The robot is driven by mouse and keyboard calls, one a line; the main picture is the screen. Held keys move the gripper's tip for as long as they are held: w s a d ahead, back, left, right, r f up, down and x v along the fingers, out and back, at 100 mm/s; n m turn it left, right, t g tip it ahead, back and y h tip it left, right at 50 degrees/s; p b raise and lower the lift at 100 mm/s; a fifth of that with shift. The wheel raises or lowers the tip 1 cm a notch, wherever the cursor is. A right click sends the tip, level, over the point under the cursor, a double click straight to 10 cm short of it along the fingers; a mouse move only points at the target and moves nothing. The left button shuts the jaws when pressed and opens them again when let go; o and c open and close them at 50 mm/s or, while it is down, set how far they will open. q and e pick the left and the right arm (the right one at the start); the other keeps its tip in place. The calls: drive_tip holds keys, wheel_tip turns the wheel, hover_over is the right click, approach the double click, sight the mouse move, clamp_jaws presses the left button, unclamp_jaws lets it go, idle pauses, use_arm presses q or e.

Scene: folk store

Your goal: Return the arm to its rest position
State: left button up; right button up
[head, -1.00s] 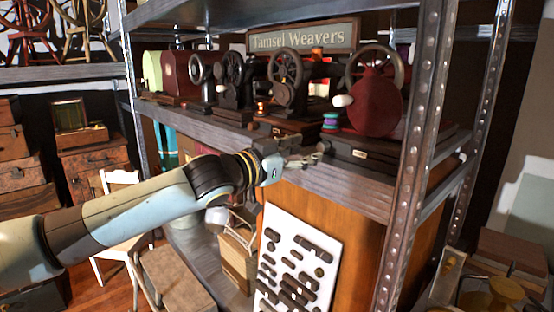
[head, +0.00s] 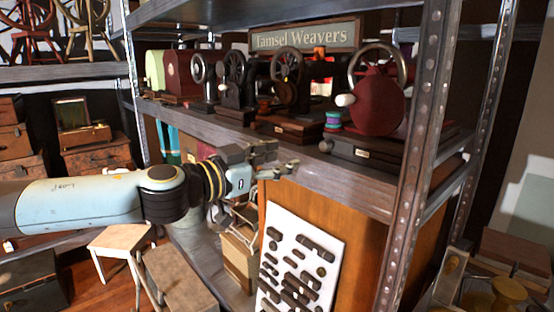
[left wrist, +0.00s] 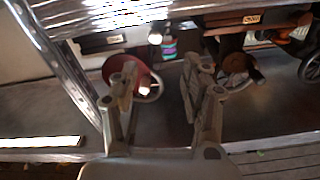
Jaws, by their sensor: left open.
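My left gripper (head: 277,162) is open and empty in the head view, in front of the front edge of the metal shelf (head: 240,136). Its arm comes in from the left. In the left wrist view the two fingers of my left gripper (left wrist: 160,92) stand apart with nothing between them. Beyond them, the shelf and the sewing machines appear upside down. My right gripper is not in view.
Old sewing machines (head: 285,92) and a dark red machine with a handwheel (head: 376,104) stand on the shelf. A metal post (head: 418,150) rises at the right. Below are a white board with dark pieces (head: 298,262), a stool (head: 118,240) and a box (head: 178,280).

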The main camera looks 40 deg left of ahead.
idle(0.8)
use_arm(q)
drive_tip(key=s+a+f+n+g+y+b, duration=0.1)
drive_tip(key=a+f+n+g+y+b, duration=0.15)
drive_tip(key=f, duration=0.85)
drive_tip(key=s+a+f+n+g+y+b, duration=0.1)
drive_tip(key=a+f+n+y+b, duration=0.2)
drive_tip(key=f, duration=0.9)
drive_tip(key=s+a+f+n+g+b, duration=0.15)
drive_tip(key=s+f, duration=0.25)
drive_tip(key=f, duration=0.6)
drive_tip(key=s+a+f+n+g+b, duration=0.1)
drive_tip(key=s+f+g, duration=0.2)
drive_tip(key=f, duration=0.6)
drive_tip(key=s+d+f+g+h+b, duration=0.1)
drive_tip(key=s+d+f+g, duration=0.25)
drive_tip(key=s+f, duration=0.65)
drive_tip(key=s+d+f+g+h+b, duration=0.15)
drive_tip(key=s+d+f, duration=0.45)
drive_tip(key=f, duration=0.6)
drive_tip(key=s+d+f+m+g, duration=0.2)
drive_tip(key=s+d+f, duration=0.1)
drive_tip(key=s, duration=0.6)
drive_tip(key=s+d+f+m+g+h, duration=0.1)
drive_tip(key=s+d+f+m+g, duration=0.1)
drive_tip(key=s, duration=0.8)
wheel_tip(320, 180, down, 3)
drive_tip(key=shift+d+r+m+b, duration=0.2)
drive_tip(key=shift+d+m+b, duration=0.3)
drive_tip(key=shift+d, duration=0.45)
